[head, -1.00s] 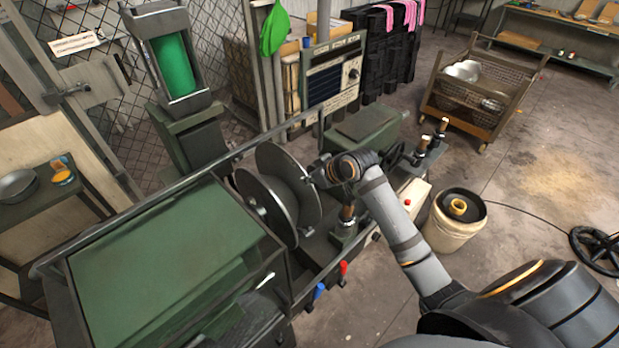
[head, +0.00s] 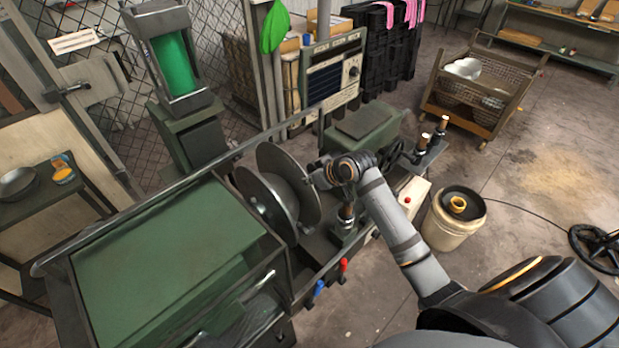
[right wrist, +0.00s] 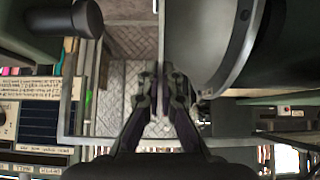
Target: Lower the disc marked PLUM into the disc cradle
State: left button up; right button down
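A large grey metal disc (head: 299,183) stands upright in the lathe, its flat face towards the lower left. My right gripper (head: 317,173) is at the disc's right edge. In the right wrist view the disc shows edge-on as a thin upright strip (right wrist: 161,35), and the fingers of my right gripper (right wrist: 162,84) are closed on it from both sides. A second round grey plate (head: 264,203) stands just left of the disc on the headstock side. No PLUM marking is readable, and I cannot pick out the disc cradle. My left gripper is out of view.
The green lathe housing (head: 165,255) fills the lower left. A tool post with a wooden handle (head: 346,214) stands close below my right wrist. A bucket (head: 455,220) and a wire cart (head: 480,95) stand to the right, with open floor beyond.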

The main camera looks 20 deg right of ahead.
aim_at(310, 187)
jog(key=shift+f, duration=0.35)
dwell(0.3)
jog(key=shift+f+b, duration=0.3)
jog(key=shift+f, duration=0.75)
dwell(0.4)
jog(key=c, duration=1.4)
grip_release()
jog(key=shift+c, duration=0.2)
jog(key=shift+s, duration=0.1)
jog(key=shift+f, duration=0.15)
